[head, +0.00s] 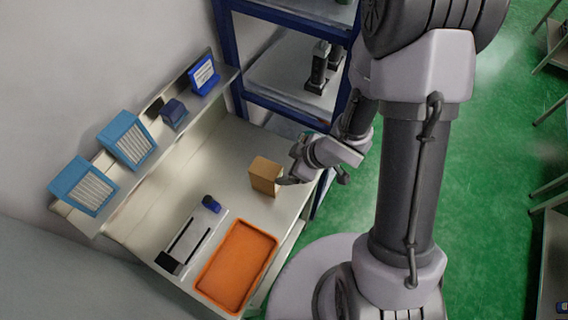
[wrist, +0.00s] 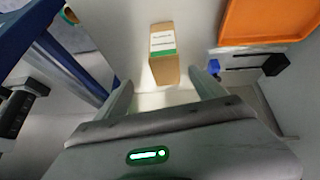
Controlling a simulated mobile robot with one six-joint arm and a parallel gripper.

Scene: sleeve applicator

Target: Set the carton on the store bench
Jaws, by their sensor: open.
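A brown cardboard carton (head: 265,175) stands upright on the pale bench (head: 228,152) in the head view, near the bench's right end. In the wrist view the carton (wrist: 164,58) shows a white label and a green band, and it lies just beyond the fingertips. My gripper (head: 284,180) is beside the carton on its right in the head view. In the wrist view my gripper (wrist: 163,88) has its two fingers spread apart, with nothing held between them. Whether a finger touches the carton cannot be told.
An orange tray (head: 237,266) and a flat device with a blue knob (head: 211,203) are on the bench. A wall shelf (head: 160,130) holds blue boxes (head: 126,139). A blue-framed rack (head: 290,75) stands behind the bench. Bare bench lies left of the carton.

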